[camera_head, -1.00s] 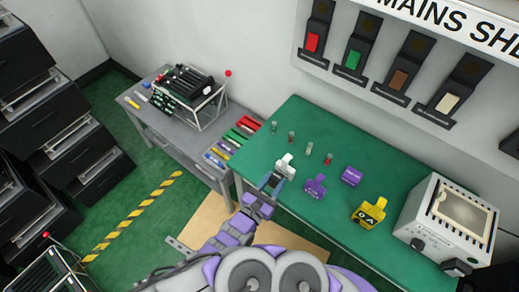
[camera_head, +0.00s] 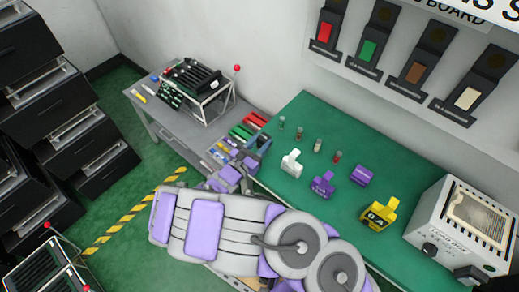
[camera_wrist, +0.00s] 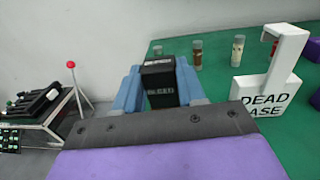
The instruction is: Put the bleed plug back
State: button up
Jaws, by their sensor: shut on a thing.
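My gripper (camera_wrist: 160,92) is shut on a black block, the bleed plug (camera_wrist: 159,84), with faint lettering that seems to read "BLEED". Its two blue fingers stand on either side of it. In the head view my gripper (camera_head: 256,147) is at the left edge of the green table (camera_head: 330,200), beside the grey side bench. A white holder (camera_wrist: 262,92) lettered "DEAD CASE" stands to the right of the gripper in the wrist view. It also shows in the head view (camera_head: 291,162). The plug's lower part is hidden by my gripper.
Several small glass vials (camera_head: 318,145) stand on the green table. Purple blocks (camera_head: 322,184), a yellow block (camera_head: 379,213) and a white instrument (camera_head: 462,225) are further right. The grey bench (camera_head: 165,125) holds a wire-framed rack (camera_head: 198,90) with a red-knobbed lever and coloured strips (camera_head: 240,133).

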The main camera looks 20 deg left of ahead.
notch_tip(320, 180, down, 4)
jog(key=shift+w+r+b, duration=0.1)
jog(key=shift+r+b, duration=0.05)
jog(key=shift+b, duration=0.5)
jog(key=shift+r, duration=0.1)
jog(key=o, duration=1.2)
jog(key=shift+c, duration=0.2)
jog(key=p+v, duration=0.3)
jog(key=v, duration=0.9)
